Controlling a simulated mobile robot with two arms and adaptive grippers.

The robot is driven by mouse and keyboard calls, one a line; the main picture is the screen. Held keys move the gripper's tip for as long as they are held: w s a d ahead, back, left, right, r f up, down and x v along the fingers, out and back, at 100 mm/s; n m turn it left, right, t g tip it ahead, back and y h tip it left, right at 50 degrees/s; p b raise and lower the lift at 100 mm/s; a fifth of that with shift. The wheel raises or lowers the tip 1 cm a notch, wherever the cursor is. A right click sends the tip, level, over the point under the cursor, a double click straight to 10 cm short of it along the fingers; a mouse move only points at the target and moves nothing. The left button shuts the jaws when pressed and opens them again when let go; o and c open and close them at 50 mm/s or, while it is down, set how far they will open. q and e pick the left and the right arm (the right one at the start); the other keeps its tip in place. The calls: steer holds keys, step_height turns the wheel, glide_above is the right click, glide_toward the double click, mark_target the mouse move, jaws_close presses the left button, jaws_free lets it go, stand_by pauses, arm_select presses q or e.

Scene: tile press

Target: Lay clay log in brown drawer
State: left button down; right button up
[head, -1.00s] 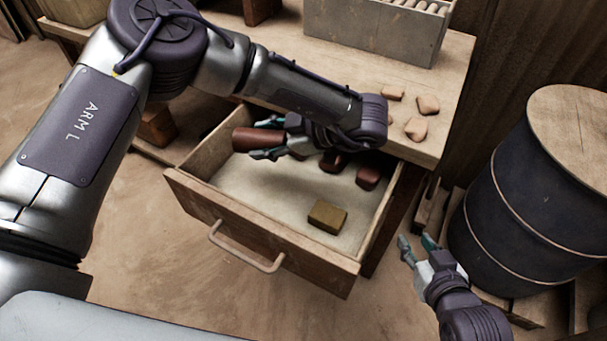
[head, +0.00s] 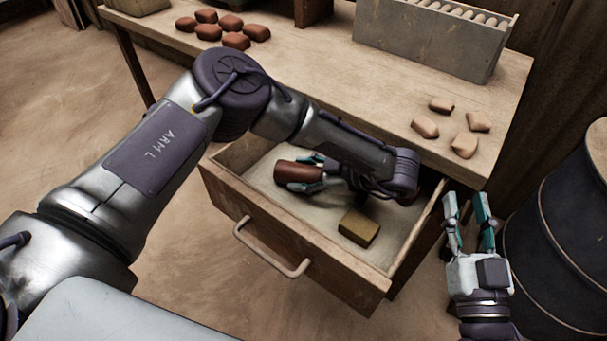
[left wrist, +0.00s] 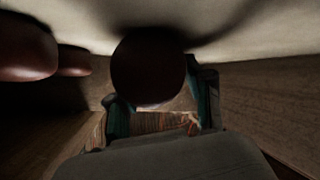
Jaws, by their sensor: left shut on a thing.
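The clay log (head: 294,172) is a reddish-brown cylinder in the head view. My left gripper (head: 309,174) is shut on it, inside the open brown drawer (head: 330,270). The log lies across the fingers, low over the pale drawer floor; I cannot tell whether it touches the floor. In the left wrist view the log's dark round end (left wrist: 148,68) sits between the teal fingers. My right gripper (head: 469,212) is open and empty, right of the drawer.
A mustard-coloured block (head: 358,228) lies in the drawer near its right front. The wooden table (head: 350,90) above holds several red-brown lumps (head: 230,22), pale clay pieces (head: 465,145) and a grey box (head: 425,40). A dark barrel (head: 560,235) stands at the right.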

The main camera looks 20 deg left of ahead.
steer(key=shift+r, duration=0.25)
arm_select(q)
steer(key=shift+c, duration=2.2)
jaws_free()
arm_select(e)
steer(key=shift+r, duration=0.1)
arm_select(q)
steer(key=shift+r, duration=0.1)
steer(key=p+v, duration=0.1)
steer(key=v, duration=0.6)
steer(key=shift+p, duration=0.4)
steer(key=shift+d+r, duration=0.1)
steer(key=shift+d, duration=0.1)
arm_select(e)
step_height(320, 180, down, 8)
steer(key=d+g+h, duration=0.1)
steer(key=g, duration=0.3)
steer(key=shift+s+g, duration=0.2)
steer(key=shift+g, duration=0.2)
steer(key=shift+r, duration=0.1)
